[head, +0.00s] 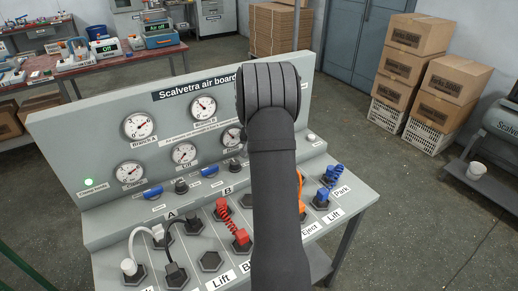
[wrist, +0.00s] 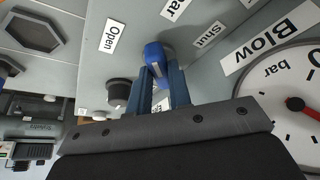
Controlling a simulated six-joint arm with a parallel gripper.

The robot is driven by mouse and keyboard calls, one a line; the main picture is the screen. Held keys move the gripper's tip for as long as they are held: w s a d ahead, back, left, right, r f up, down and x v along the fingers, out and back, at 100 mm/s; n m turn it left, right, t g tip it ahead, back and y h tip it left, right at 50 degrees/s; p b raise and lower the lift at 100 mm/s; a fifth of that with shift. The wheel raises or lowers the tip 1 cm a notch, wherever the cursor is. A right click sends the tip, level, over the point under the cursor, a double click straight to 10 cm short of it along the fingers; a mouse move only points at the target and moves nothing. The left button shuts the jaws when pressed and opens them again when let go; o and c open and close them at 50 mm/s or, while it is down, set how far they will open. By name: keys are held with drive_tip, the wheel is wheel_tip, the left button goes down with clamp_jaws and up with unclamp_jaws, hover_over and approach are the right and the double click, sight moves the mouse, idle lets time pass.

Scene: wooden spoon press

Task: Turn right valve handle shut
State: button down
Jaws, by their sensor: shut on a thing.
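In the wrist view, a blue valve handle (wrist: 155,54) stands out from the grey board between an "Open" label (wrist: 110,36) and a "Shut" label (wrist: 210,34). My gripper (wrist: 160,78) is shut on this handle, one blue finger on each side. The fingers cover part of the handle. In the head view my dark arm hides my gripper and the handle it holds. Two other blue handles show there, one at the left (head: 152,193) and one in the middle (head: 209,171).
The grey air board (head: 75,135) carries several gauges (head: 138,126). On its ledge are coiled hoses, including a red one (head: 231,226), and blue plugs (head: 332,174) at the right. In the wrist view a dark knob (wrist: 119,90) sits close beside my fingers.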

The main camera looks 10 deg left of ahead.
drive_tip(key=shift+a+m+h, duration=0.15)
drive_tip(key=shift+m+h, duration=0.35)
drive_tip(key=shift+m, duration=1)
drive_tip(key=c, duration=1.3)
unclamp_jaws()
drive_tip(key=v, duration=1.7)
drive_tip(key=shift+w+a+r, duration=0.1)
drive_tip(key=shift+a+r, duration=0.15)
